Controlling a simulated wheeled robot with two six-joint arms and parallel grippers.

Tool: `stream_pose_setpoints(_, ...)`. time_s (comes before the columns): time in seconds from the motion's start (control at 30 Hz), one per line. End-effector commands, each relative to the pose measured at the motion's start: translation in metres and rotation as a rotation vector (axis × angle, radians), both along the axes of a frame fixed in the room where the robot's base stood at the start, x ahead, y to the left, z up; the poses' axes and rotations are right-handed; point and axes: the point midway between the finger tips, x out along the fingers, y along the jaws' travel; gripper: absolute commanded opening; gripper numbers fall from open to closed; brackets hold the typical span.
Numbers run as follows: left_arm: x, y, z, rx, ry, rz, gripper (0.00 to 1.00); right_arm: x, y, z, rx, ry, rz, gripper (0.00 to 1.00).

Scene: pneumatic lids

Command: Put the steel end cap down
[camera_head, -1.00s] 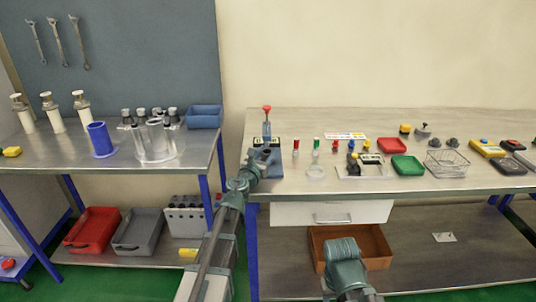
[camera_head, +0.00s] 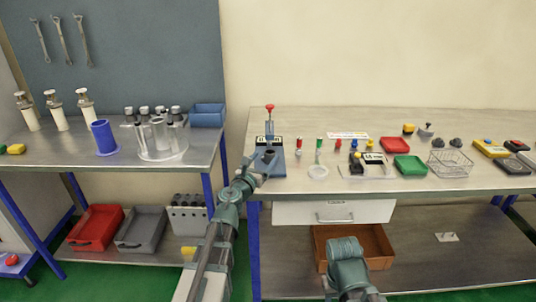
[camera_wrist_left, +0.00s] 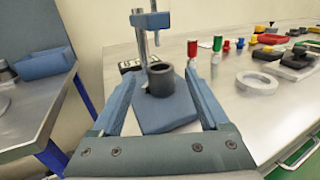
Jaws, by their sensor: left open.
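A dark grey, open-topped round piece (camera_wrist_left: 160,80) stands upright on the blue base (camera_wrist_left: 166,113) of a small hand press in the left wrist view. I cannot tell whether it is the steel end cap or a holder with the cap in it. My left gripper (camera_head: 256,172) is open in front of the press (camera_head: 270,145), which has a red knob. In the left wrist view its two fingers are spread, one to each side of the round piece, with visible gaps. My right gripper is not in view; only part of my right arm shows at the bottom.
A green tray (camera_head: 410,165) and wire basket (camera_head: 450,163) are farther right. A gap separates this bench from the left bench (camera_head: 198,150).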

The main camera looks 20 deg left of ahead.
Motion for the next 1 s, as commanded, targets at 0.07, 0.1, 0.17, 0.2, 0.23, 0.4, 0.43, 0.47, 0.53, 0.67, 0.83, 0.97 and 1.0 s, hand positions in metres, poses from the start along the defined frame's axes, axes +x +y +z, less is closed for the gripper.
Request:
stream_pose_setpoints(0.07, -0.023, 0.002, 0.0, 0.0, 0.0, 0.003, 0.78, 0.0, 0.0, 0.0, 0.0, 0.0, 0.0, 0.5)
stream_pose_setpoints(0.1, -0.031, 0.003, 0.0, 0.0, 0.0, 0.003, 0.78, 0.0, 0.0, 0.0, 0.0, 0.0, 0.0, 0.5)
stream_pose_setpoints(0.17, -0.043, 0.004, 0.0, 0.0, 0.0, 0.001, 0.78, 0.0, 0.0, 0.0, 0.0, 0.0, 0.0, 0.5)
stream_pose_setpoints(0.2, -0.049, 0.005, 0.0, 0.0, 0.0, 0.001, 0.78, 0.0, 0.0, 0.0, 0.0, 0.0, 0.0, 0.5)
stream_pose_setpoints(0.23, -0.053, 0.006, 0.0, 0.0, 0.0, 0.002, 0.78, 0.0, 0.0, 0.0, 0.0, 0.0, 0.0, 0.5)
stream_pose_setpoints(0.4, -0.064, 0.007, 0.0, 0.0, 0.0, 0.001, 0.78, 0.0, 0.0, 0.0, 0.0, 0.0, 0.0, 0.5)
stream_pose_setpoints(0.43, -0.064, 0.007, 0.0, 0.0, 0.0, 0.001, 0.78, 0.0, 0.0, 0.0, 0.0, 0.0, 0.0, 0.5)
stream_pose_setpoints(0.47, -0.064, 0.007, 0.0, 0.0, 0.0, 0.001, 0.78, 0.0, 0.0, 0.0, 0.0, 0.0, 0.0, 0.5)
stream_pose_setpoints(0.53, -0.063, 0.007, 0.0, 0.0, 0.0, 0.001, 0.78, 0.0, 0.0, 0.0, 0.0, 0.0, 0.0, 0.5)
stream_pose_setpoints(0.67, -0.063, 0.007, 0.0, 0.0, 0.0, 0.001, 0.78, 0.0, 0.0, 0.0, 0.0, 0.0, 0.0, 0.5)
stream_pose_setpoints(0.83, -0.062, 0.008, 0.001, -0.013, -0.001, 0.007, 0.78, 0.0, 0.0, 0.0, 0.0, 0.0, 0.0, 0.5)
stream_pose_setpoints(0.97, -0.059, 0.023, 0.005, -0.194, -0.01, 0.099, 0.78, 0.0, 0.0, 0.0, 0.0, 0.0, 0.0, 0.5)
stream_pose_setpoints(1.0, -0.058, 0.032, 0.006, -0.304, -0.015, 0.152, 0.78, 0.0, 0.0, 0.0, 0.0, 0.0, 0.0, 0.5)
